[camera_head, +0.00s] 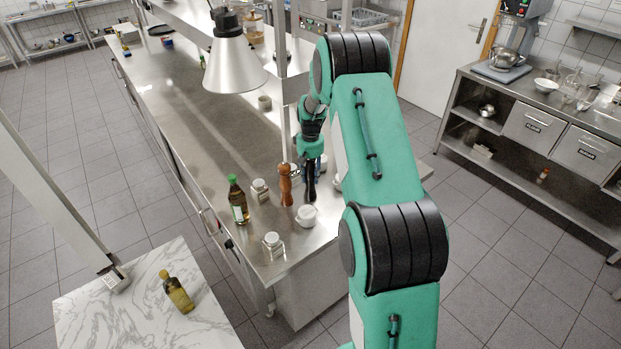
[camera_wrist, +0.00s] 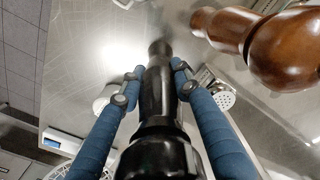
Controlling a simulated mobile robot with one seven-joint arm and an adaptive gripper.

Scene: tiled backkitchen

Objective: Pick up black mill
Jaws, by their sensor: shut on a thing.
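The black mill (camera_head: 311,192) stands upright on the steel counter (camera_head: 205,120), near its front end. In the wrist view the black mill (camera_wrist: 158,90) runs down the middle, between my two blue fingers. My gripper (camera_head: 311,172) is shut on it, with one finger on each side in the wrist view (camera_wrist: 155,72). My gripper and arm partly cover the mill in the head view. I cannot tell whether its base touches the counter.
A brown wooden mill (camera_head: 285,185) stands close on the left. A white pot (camera_head: 307,215), glass jars (camera_head: 272,245) and a dark bottle (camera_head: 237,200) stand nearby. A lamp (camera_head: 234,60) hangs above the counter. Another bottle (camera_head: 177,292) lies on a marble top.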

